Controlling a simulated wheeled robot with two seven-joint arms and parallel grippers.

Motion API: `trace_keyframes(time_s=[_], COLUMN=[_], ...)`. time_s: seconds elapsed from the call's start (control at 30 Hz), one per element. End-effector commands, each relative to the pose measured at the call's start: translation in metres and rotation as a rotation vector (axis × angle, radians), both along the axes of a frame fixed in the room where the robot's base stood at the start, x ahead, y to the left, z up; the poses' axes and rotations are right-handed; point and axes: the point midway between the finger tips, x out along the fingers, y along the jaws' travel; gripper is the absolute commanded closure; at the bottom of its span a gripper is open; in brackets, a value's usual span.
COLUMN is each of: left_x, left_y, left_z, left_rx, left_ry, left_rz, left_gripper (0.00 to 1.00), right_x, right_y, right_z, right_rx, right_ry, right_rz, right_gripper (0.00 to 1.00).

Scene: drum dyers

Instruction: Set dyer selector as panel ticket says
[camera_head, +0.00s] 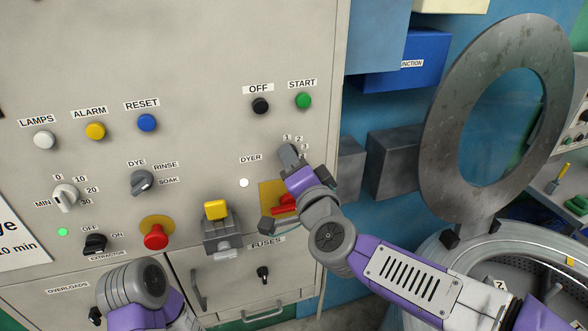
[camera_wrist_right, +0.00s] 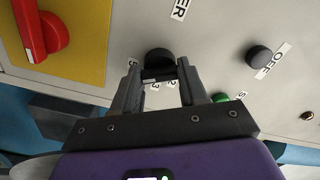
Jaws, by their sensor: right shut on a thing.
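A panel ticket (camera_head: 18,236) is cut off at the left edge, showing only "ve" and "0 min". My left gripper is out of view; part of my left arm shows at bottom.
A red switch handle (camera_wrist_right: 38,30) on a yellow plate sits close to the selector. The black OFF button (camera_head: 260,106) and green START button (camera_head: 303,101) are above it. A yellow-topped switch (camera_head: 216,210) is lower left. An open round drum door (camera_head: 446,120) stands to the right.

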Motion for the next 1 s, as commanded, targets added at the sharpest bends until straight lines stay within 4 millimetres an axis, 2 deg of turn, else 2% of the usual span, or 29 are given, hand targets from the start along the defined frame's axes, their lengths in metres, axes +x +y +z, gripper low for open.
trace_keyframes(time_s=[0.33, 0.9, 0.93, 1.0], left_x=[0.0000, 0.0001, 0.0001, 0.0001], left_y=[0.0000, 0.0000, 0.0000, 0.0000], left_z=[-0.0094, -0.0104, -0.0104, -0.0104], left_rx=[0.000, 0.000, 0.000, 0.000], left_ry=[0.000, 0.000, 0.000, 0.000], left_rz=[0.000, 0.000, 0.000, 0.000], left_gripper=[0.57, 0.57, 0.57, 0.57], right_x=[0.0002, 0.0000, 0.0000, 0.0000], right_y=[-0.0001, 0.0001, 0.0001, 0.0001], right_z=[-0.0009, -0.0002, -0.0002, -0.0002], right_rx=[0.143, 0.173, 0.173, 0.173], right_ry=[0.048, 0.058, 0.058, 0.058], right_rz=[0.000, 0.000, 0.000, 0.000], right_gripper=[0.88, 0.88, 0.54, 0.44])
